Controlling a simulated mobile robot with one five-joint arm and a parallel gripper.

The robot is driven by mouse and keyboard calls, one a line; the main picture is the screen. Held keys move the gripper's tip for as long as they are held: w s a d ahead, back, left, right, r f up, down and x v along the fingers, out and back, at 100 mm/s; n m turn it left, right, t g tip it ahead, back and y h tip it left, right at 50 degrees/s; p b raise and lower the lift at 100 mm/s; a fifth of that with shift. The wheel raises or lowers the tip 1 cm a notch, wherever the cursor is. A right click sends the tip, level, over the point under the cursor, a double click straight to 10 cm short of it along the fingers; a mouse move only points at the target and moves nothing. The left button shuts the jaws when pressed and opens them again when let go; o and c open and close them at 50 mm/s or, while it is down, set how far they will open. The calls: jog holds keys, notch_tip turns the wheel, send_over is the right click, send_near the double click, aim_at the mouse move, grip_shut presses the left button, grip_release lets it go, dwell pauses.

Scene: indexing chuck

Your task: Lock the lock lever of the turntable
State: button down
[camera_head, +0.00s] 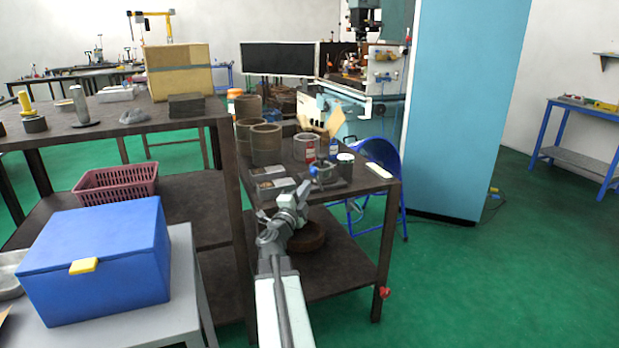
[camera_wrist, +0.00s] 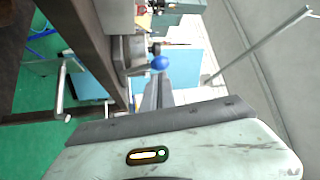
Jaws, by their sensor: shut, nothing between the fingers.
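The turntable (camera_head: 334,184) is a small dark grey device on the near end of the dark workbench in the head view. A blue knob (camera_head: 314,170) shows at its left side and looks like the end of the lock lever. In the wrist view the blue ball knob (camera_wrist: 160,63) stands just beyond my fingertips, beside the grey turntable body (camera_wrist: 122,50). My gripper (camera_head: 303,187) is at the bench's near edge, close to the turntable. In the wrist view my gripper (camera_wrist: 157,80) is shut and empty. I cannot tell whether it touches the knob.
A blue chair (camera_head: 382,160) stands right of the bench. A blue box (camera_head: 95,262) sits at the front left. Green floor at the right is clear.

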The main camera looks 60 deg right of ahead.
aim_at(313, 174)
jog(key=x, duration=0.4)
jog(key=shift+w+d+r+p, duration=0.1)
jog(key=shift+w+d+p, duration=0.1)
jog(key=shift+p, duration=0.2)
